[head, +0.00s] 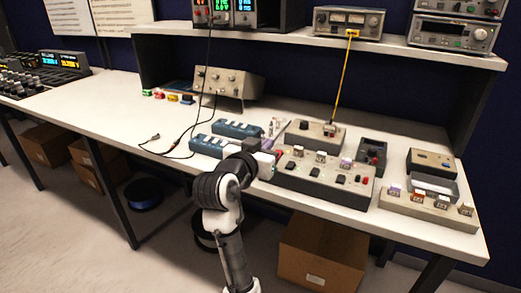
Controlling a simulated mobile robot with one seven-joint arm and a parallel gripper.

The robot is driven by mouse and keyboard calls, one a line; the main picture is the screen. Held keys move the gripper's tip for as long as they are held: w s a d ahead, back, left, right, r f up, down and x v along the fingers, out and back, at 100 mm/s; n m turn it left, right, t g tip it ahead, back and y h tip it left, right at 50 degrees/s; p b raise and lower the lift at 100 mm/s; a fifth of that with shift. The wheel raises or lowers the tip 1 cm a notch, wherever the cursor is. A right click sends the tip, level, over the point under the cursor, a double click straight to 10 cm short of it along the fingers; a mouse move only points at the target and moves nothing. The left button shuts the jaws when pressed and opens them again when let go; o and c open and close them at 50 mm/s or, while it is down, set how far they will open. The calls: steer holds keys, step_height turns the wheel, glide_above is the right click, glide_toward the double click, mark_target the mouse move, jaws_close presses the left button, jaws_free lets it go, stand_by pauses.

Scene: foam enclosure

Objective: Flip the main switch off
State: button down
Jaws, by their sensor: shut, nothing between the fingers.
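A grey control box (318,185) with a sloped top stands at the front of the bench, right of my arm. Its top carries several small switches with pale labels, and dark and red knobs. I cannot tell which of them is the main switch. My gripper (274,157) is at the left end of this box, small in the picture and partly hidden by my own arm. It is shut and holds nothing. I cannot tell whether it touches the box or a switch.
A second box (308,138) with a yellow cable stands behind. Blue power strips (238,129) and black leads lie to the left. A switch strip (428,208) and a grey tray (433,186) stand at the right. A shelf (400,46) with instruments overhangs the back. The left bench top is mostly clear.

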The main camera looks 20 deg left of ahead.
steer(key=w, duration=0.4)
steer(key=shift+d+f+p, duration=0.1)
steer(key=shift+p, duration=0.2)
steer(key=f, duration=0.1)
steer(key=w+f, duration=0.1)
steer(key=f, duration=0.1)
steer(key=shift+f, duration=0.1)
steer(key=shift+w+f, duration=0.1)
steer(key=shift+f, duration=0.45)
steer(key=shift+w+f, duration=0.1)
steer(key=shift+f, duration=0.15)
steer(key=shift+r+p, duration=0.15)
steer(key=shift+p, duration=0.15)
